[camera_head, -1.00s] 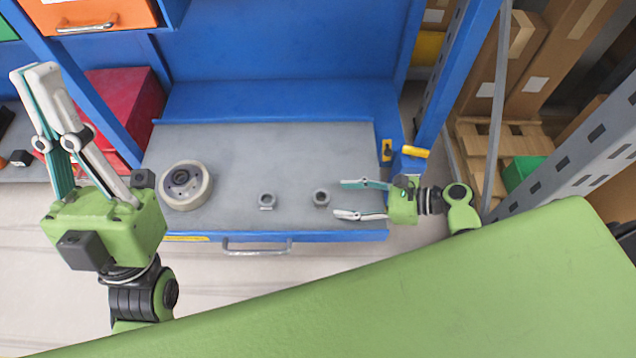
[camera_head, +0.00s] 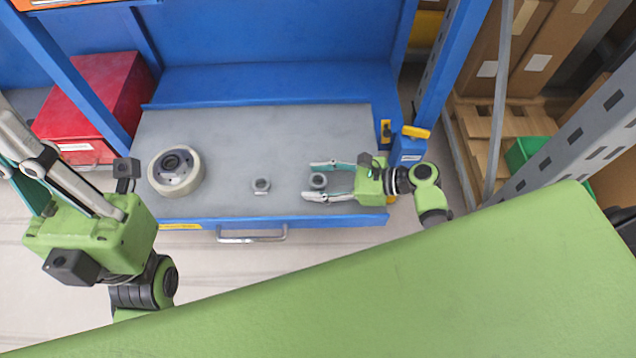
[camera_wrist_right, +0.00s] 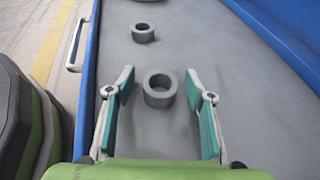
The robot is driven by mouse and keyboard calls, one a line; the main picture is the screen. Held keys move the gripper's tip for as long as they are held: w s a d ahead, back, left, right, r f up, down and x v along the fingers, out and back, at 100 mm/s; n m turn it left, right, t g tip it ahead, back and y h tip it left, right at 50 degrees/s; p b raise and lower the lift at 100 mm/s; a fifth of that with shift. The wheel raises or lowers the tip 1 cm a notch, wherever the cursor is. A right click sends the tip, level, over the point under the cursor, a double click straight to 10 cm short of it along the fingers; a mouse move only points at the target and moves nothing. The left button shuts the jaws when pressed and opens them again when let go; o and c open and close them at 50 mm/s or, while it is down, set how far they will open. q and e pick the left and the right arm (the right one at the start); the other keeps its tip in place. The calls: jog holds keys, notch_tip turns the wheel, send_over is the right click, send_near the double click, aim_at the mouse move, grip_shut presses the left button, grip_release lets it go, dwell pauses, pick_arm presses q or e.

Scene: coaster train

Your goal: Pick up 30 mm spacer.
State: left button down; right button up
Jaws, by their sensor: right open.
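Two grey ring-shaped spacers stand on the grey work surface (camera_head: 240,128); I cannot read which is the 30 mm one. The right-hand spacer (camera_head: 318,181) stands between the open fingers of my right gripper (camera_head: 306,180). In the right wrist view, that spacer (camera_wrist_right: 159,97) sits between the teal finger pads of the gripper (camera_wrist_right: 162,82), with a gap on each side. The other spacer (camera_head: 261,185) stands to its left, beyond the fingertips, and also shows in the wrist view (camera_wrist_right: 142,34). My left gripper (camera_head: 28,158) is at the left edge, its fingers partly cut off.
A cream wheel with a dark hub (camera_head: 176,171) lies at the left of the surface. A drawer handle (camera_head: 252,238) runs along the front edge. Blue posts flank the surface, and a red box (camera_head: 95,108) stands left. The back of the surface is clear.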

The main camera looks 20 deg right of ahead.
jog(key=c, duration=1.4)
jog(key=shift+o, duration=0.2)
jog(key=shift+r, duration=0.15)
